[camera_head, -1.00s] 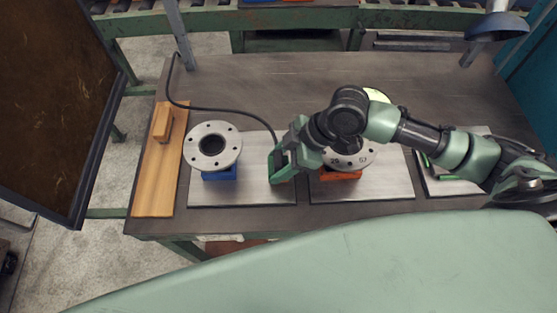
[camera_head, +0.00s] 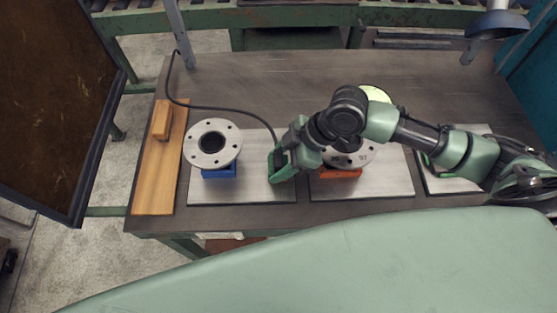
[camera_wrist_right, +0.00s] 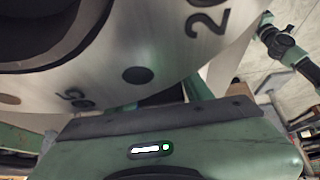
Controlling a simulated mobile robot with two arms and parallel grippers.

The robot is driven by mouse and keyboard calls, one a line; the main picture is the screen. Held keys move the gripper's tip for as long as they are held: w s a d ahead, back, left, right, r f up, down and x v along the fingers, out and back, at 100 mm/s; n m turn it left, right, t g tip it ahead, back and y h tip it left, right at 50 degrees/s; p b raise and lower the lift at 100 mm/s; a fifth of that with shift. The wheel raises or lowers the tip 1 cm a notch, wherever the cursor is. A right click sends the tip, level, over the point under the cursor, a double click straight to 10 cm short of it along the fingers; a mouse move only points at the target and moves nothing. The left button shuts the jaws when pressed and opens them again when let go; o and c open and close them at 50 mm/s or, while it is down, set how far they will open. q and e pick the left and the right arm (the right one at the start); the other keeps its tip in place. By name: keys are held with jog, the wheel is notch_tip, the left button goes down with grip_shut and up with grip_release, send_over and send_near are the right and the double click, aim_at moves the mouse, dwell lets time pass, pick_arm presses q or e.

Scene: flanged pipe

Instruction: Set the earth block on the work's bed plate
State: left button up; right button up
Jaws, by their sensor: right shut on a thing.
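My right gripper (camera_head: 281,163) is low over the right edge of the left bed plate (camera_head: 255,190), between two flanged pipes. It is shut on the earth block, which is mostly hidden by the fingers. A black cable (camera_head: 215,109) runs from the back left into the gripper. I cannot tell whether the block touches the plate. The left flanged pipe (camera_head: 228,146) stands on a blue support (camera_head: 219,172). The other flange (camera_head: 352,160), on an orange support (camera_head: 341,174), is partly hidden by my right arm. In the right wrist view a numbered flange (camera_wrist_right: 160,55) is very close. My left gripper is out of view.
The middle bed plate (camera_head: 385,187) is just right of the gripper. A wooden board (camera_head: 153,185) with a wooden block (camera_head: 162,121) lies at the table's left end. A further plate with green rods is at the right. The back of the table (camera_head: 270,80) is mostly clear.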

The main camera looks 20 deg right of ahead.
jog(key=shift+f, duration=0.15)
jog(key=o, duration=1.4)
jog(key=shift+o, duration=0.3)
jog(key=s+d+r+p, duration=0.1)
jog(key=d+r+p, duration=0.3)
jog(key=r+p, duration=0.5)
notch_tip(320, 180, up, 6)
jog(key=shift+r, duration=0.25)
jog(key=shift+s, duration=0.15)
